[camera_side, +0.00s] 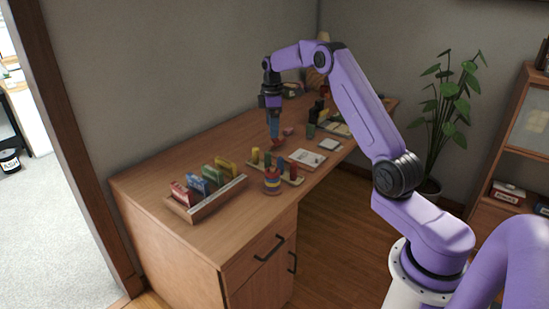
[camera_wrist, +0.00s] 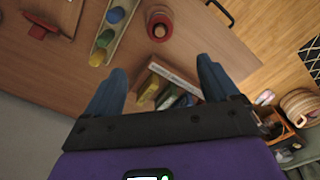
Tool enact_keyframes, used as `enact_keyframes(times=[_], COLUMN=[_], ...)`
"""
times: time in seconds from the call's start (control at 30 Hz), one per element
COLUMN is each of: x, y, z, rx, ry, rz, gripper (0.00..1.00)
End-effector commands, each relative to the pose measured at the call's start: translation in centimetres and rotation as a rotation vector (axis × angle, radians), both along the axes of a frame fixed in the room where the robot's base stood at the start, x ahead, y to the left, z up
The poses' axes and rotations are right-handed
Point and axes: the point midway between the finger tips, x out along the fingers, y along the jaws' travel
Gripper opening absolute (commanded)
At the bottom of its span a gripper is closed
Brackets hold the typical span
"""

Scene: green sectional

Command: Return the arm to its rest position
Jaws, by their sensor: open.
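My purple arm reaches over the wooden desk (camera_side: 222,242). My gripper (camera_side: 275,142) hangs down over the middle of the desk in the side view, its blue fingers pointing downward. In the wrist view my gripper (camera_wrist: 162,68) has its two blue fingers spread wide apart, with nothing held between them. A wooden rack with several coloured upright pieces shows past the fingers. I cannot tell from the side view exactly how high the fingertips are above the desk.
The wooden rack (camera_side: 218,202) stands at the desk's near left. A pegged board (camera_side: 291,180) and a ring stack (camera_side: 272,181) stand beside it. A white-topped square (camera_side: 307,159) lies near the right edge. A plant (camera_side: 444,100) and shelf stand right of the desk.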

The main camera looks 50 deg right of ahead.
Motion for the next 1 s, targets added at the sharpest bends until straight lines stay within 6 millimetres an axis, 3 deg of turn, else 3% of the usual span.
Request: enact_keyframes(times=[0.17, 0.27, 0.47, 0.7, 1.0], x=[0.1, -0.3, -3.1, -9.3, -20.0], y=[2.9, 6.7, 15.4, 23.8, 30.3], z=[0.8, 1.9, 3.9, 5.6, 6.5], rx=[0.0, -0.001, 0.0, 0.003, 0.009], ry=[-0.001, -0.005, -0.009, -0.014, -0.019], rz=[0.019, 0.039, 0.081, 0.129, 0.194], gripper=[0.88, 0.88, 0.88, 0.88, 0.88])
